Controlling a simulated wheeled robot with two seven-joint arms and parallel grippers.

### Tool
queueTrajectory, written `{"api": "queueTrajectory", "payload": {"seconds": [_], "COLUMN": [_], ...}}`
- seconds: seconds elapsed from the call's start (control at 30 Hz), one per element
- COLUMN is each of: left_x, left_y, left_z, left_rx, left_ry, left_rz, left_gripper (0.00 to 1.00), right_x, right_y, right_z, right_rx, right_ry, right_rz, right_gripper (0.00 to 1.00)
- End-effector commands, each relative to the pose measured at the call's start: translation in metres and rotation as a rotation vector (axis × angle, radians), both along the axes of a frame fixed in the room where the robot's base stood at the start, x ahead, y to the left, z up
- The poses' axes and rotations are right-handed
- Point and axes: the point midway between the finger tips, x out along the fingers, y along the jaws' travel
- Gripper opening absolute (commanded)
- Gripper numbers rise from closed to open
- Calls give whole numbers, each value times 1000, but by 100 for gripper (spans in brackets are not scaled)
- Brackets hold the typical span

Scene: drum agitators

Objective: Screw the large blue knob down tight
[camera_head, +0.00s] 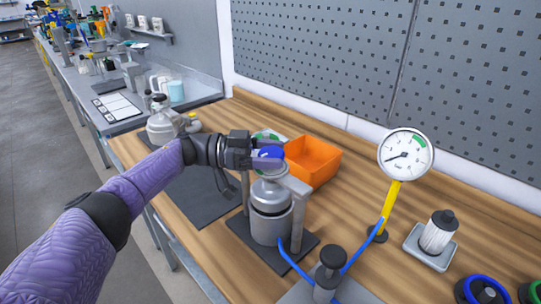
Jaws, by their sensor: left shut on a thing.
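The large blue knob (270,152) sits on top of a grey metal vessel (268,219) on a dark base plate. My left gripper (266,158) comes in from the left and is shut on the blue knob, so its fingers hide much of it. The vessel stands upright, with a grey bracket beside its upper part. My right gripper is not in view.
An orange bin (314,160) stands behind the vessel. A pressure gauge (405,154) on a yellow stem rises at the right, with a blue hose near its foot. A dark-knobbed fitting (328,272) stands in front. A white ribbed filter (437,233) sits farther right.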

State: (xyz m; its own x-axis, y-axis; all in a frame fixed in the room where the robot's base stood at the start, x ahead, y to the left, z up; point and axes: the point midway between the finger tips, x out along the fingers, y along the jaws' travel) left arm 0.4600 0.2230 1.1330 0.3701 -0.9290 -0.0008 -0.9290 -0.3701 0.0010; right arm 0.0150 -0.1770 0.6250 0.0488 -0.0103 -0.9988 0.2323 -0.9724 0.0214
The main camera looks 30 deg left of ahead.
Motion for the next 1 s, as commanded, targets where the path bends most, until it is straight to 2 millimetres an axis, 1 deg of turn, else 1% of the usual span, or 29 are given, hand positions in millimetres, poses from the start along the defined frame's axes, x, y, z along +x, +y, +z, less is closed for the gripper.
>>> {"api": "queueTrajectory", "payload": {"seconds": [0.17, 0.2, 0.27, 0.3, 0.33, 0.57, 0.67, 0.8, 0.9, 1.0], "left_x": [0, 0, 0, 0, 0, 0, -6, -19, -28, -33], "left_y": [0, 0, 0, 0, 0, 2, 17, 52, 72, 86], "left_z": [2, 2, 2, 2, 2, 1, -1, -3, -3, -3], "left_rx": [-4, -4, -4, -3, -3, -1, -1, -1, -2, -3], "left_ry": [-4, -4, -4, -3, -2, -2, -1, -1, -2, -2], "left_rz": [1, 1, 1, 1, 1, 2, 5, 7, 5, 4], "left_gripper": [13, 76, 89, 97, 100, 100, 100, 100, 100, 100], "right_x": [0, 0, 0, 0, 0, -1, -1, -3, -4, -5], "right_y": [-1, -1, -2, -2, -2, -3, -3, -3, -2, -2], "right_z": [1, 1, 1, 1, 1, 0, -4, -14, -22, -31], "right_rx": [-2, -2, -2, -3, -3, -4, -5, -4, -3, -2], "right_ry": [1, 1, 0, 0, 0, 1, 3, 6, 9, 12], "right_rz": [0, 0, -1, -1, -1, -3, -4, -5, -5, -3], "right_gripper": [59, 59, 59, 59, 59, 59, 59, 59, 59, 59]}}
